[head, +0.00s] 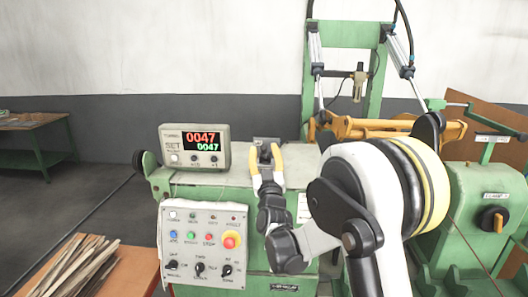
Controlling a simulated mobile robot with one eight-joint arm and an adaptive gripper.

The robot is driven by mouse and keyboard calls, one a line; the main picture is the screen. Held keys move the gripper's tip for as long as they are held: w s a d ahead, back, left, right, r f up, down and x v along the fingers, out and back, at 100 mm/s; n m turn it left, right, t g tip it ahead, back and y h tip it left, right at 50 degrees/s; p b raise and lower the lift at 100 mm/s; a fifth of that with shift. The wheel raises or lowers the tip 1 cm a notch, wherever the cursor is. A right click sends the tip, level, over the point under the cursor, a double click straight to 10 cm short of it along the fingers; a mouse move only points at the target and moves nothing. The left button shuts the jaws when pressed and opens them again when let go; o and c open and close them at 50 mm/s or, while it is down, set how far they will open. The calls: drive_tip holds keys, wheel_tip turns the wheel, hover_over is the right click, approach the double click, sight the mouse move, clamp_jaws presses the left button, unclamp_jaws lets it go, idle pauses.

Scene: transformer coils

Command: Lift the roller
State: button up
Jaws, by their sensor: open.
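My gripper (265,153) is in front of the top of the green machine, with its two yellow-edged fingers apart. A small grey fitting (266,140) shows just beyond the fingertips; I cannot tell whether they touch it. Nothing is clearly held between the fingers. An orange-yellow bar assembly (362,128) lies across the machine under a green frame (344,36) with two pneumatic cylinders (318,68). The roller itself is not clearly distinguishable, and my arm hides part of this area.
A counter box (195,147) reading 0047 stands left of my gripper. A control panel (203,245) with buttons and switches is below it. Wooden strips (70,268) lie at lower left. Open floor lies at left.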

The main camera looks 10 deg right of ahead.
clamp_jaws()
